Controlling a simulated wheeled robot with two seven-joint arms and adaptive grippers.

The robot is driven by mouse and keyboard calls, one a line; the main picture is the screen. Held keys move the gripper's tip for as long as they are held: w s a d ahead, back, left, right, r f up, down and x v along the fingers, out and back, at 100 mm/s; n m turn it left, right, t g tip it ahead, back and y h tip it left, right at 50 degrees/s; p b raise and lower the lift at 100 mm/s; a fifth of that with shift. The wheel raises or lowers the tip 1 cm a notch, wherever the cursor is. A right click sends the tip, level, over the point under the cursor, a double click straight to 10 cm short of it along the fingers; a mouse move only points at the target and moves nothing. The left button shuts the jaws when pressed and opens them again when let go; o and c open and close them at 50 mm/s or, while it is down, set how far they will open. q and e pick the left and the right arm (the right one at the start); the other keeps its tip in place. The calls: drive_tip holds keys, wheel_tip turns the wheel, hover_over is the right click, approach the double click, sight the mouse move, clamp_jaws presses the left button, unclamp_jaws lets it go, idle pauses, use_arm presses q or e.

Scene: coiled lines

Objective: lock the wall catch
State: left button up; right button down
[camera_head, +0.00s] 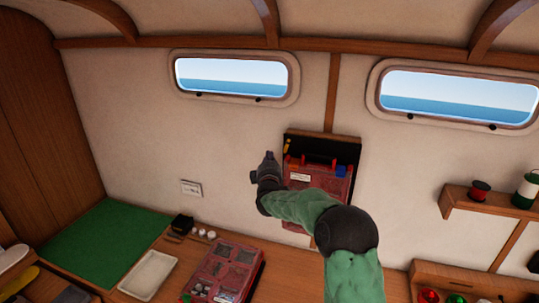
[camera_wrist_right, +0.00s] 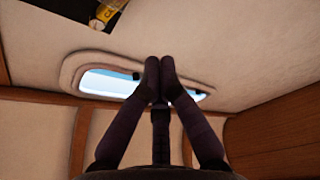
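A red see-through case (camera_head: 300,178) with a white label stands upright in a dark wall holder (camera_head: 322,150) with a wooden top edge. A small yellow part (camera_head: 288,147), which looks like the wall catch, is at the holder's upper left. It also shows at the top of the right wrist view (camera_wrist_right: 104,14), next to a dark panel. I cannot tell whether it is locked. My right gripper (camera_head: 267,158) is just left of the holder, pointing up. In the right wrist view its fingertips (camera_wrist_right: 160,68) meet, with nothing seen between them. My left gripper is out of view.
Red (camera_head: 305,162) and blue (camera_head: 341,171) latches sit on the case. Another red case (camera_head: 222,272) lies on the bench, beside a white tray (camera_head: 150,275) and a green mat (camera_head: 105,235). A spool shelf (camera_head: 485,204) is at right. The wall left of my gripper is mostly bare.

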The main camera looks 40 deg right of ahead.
drive_tip(key=v, duration=0.3)
drive_tip(key=shift+s+a+b, duration=0.2)
drive_tip(key=shift+s+b, duration=0.15)
drive_tip(key=shift+s, duration=0.05)
drive_tip(key=shift+d, duration=0.1)
